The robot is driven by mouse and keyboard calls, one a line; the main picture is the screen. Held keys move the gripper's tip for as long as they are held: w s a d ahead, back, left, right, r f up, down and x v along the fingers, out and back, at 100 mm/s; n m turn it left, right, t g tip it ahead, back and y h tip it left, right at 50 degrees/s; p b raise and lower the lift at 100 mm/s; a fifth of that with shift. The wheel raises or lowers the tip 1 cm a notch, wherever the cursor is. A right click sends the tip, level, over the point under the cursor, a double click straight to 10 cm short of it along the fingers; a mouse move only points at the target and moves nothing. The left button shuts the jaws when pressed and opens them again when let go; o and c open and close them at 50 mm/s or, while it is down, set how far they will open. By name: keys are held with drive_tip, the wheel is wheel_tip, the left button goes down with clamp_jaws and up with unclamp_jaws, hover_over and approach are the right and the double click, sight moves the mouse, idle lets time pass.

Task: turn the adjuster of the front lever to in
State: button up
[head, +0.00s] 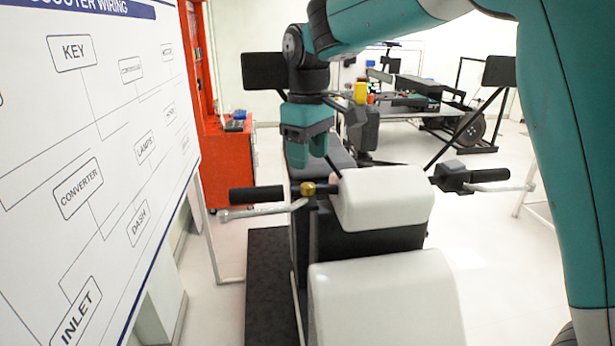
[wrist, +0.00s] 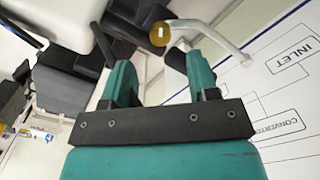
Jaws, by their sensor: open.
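A scooter handlebar crosses the head view. On its left side a silver lever (head: 262,210) runs beside a black grip (head: 257,195), with a brass adjuster (head: 308,189) at its inner end. In the wrist view the brass adjuster (wrist: 159,34) and the silver lever (wrist: 215,38) lie just beyond the fingertips. My gripper (head: 318,163) is above the adjuster in the head view. In the wrist view my gripper (wrist: 146,62) is open, with nothing between its fingers, and apart from the adjuster. The adjuster's setting cannot be read.
A white scooter cowl (head: 385,198) stands close to the adjuster. A second silver lever (head: 500,187) is on the right grip. A wiring board (head: 100,130) fills the left side. A red cabinet (head: 228,165) and a bench (head: 410,112) stand behind. Floor at right is clear.

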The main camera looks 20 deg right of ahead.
sight(308, 184)
wheel_tip(308, 184, down, 6)
drive_tip(key=shift+f+p, duration=0.2)
drive_tip(key=shift+p, duration=0.45)
drive_tip(key=shift+c, duration=0.4)
drive_tip(key=c, duration=0.8)
drive_tip(key=shift+c, duration=0.2)
drive_tip(key=shift+m, duration=0.3)
drive_tip(key=m, duration=0.5)
drive_tip(key=shift+r, duration=0.1)
drive_tip(key=m, duration=0.6)
drive_tip(key=shift+w, duration=0.1)
drive_tip(key=shift+m, duration=0.4)
